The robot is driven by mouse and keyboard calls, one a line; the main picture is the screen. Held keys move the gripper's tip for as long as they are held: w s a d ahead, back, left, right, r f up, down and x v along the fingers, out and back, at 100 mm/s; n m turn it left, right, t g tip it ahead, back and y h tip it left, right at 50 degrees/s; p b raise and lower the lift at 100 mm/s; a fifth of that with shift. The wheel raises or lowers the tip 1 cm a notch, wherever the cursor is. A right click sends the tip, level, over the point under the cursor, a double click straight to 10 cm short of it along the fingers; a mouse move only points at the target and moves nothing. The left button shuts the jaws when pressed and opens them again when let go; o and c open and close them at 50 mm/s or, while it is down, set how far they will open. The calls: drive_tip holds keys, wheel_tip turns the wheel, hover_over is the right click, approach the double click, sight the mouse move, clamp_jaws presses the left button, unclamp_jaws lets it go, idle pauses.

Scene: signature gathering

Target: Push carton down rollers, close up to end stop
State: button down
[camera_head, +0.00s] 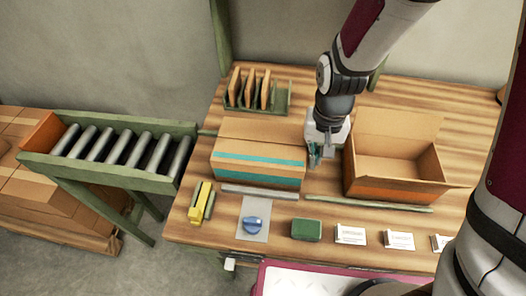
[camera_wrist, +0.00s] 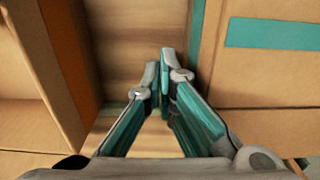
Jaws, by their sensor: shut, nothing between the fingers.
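A closed brown carton (camera_head: 258,152) with a teal tape stripe sits on the wooden table, at its left part. It also shows at the right of the wrist view (camera_wrist: 270,75). My gripper (camera_head: 315,160) is shut and empty, pointing down just right of the carton, between it and an open carton. The wrist view shows its fingertips (camera_wrist: 165,55) together; whether they touch the carton is not clear. The roller conveyor (camera_head: 115,145) stands left of the table, with grey rollers in a green frame. An orange end stop (camera_head: 42,133) closes its far left end.
An open empty carton (camera_head: 395,165) stands right of my gripper. A green rack (camera_head: 257,95) with cardboard pieces is behind the closed carton. Along the front lie a yellow item (camera_head: 200,202), a blue-knobbed plate (camera_head: 254,224), a green block (camera_head: 306,230) and white cards (camera_head: 351,235).

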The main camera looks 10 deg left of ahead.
sight(233, 147)
drive_tip(key=shift+a, duration=0.15)
drive_tip(key=shift+a+p, duration=1.35)
drive_tip(key=shift+a, duration=8.55)
drive_tip(key=shift+a+b, duration=0.5)
drive_tip(key=shift+a, duration=4.7)
drive_tip(key=a+b, duration=0.2)
drive_tip(key=a, duration=0.7)
drive_tip(key=shift+a+b, duration=0.3)
